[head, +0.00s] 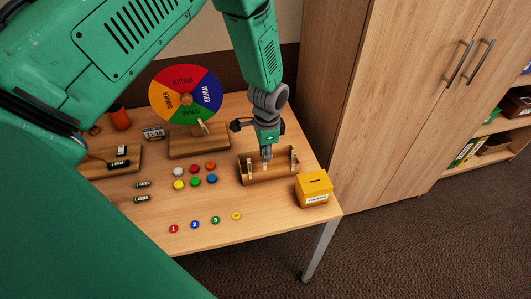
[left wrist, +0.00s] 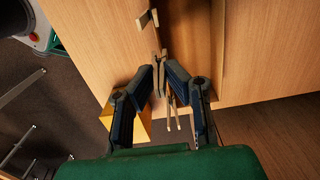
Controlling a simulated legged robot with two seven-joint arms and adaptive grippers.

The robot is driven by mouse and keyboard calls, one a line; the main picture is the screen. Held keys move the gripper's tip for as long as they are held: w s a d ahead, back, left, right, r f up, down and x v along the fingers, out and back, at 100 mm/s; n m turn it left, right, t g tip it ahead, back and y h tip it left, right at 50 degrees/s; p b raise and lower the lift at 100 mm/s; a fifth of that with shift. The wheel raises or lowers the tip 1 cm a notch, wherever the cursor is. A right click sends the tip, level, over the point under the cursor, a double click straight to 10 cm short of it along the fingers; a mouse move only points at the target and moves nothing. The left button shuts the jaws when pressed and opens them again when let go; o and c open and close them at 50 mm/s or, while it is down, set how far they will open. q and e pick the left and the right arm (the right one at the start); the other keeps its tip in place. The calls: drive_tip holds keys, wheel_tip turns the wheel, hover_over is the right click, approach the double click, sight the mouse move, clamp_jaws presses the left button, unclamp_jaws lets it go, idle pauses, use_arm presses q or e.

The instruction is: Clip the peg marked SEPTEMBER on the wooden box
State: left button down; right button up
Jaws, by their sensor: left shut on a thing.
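The wooden box (head: 284,176) is a small open wooden trough near the right end of the table, with light wooden pegs standing at its edges. My left gripper (head: 266,154) points down over it from above and is shut on a small pale peg (head: 265,160). In the left wrist view the fingers (left wrist: 160,68) come together on the peg, whose pale legs (left wrist: 172,112) show between them. Another peg (left wrist: 148,19) shows beyond the fingertips. The marking on the held peg cannot be read. The right gripper is not in view.
A yellow slotted box (head: 314,188) stands close on the right of the wooden box. A season wheel (head: 186,95) on a wooden stand is behind to the left. Coloured discs (head: 196,180) and numbered tokens (head: 195,224) lie left and in front. A tall cabinet (head: 385,110) stands beyond the table.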

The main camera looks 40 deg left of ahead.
use_arm(q)
drive_tip(key=shift+f, duration=0.25)
idle(0.6)
drive_tip(key=shift+f+b, duration=0.35)
drive_tip(key=shift+f, duration=0.15)
drive_tip(key=shift+f, duration=0.2)
drive_tip(key=shift+f+b, duration=0.4)
drive_tip(key=shift+f, duration=0.1)
drive_tip(key=shift+f, duration=0.15)
idle(0.3)
drive_tip(key=c, duration=1.5)
unclamp_jaws()
drive_tip(key=shift+c, duration=0.2)
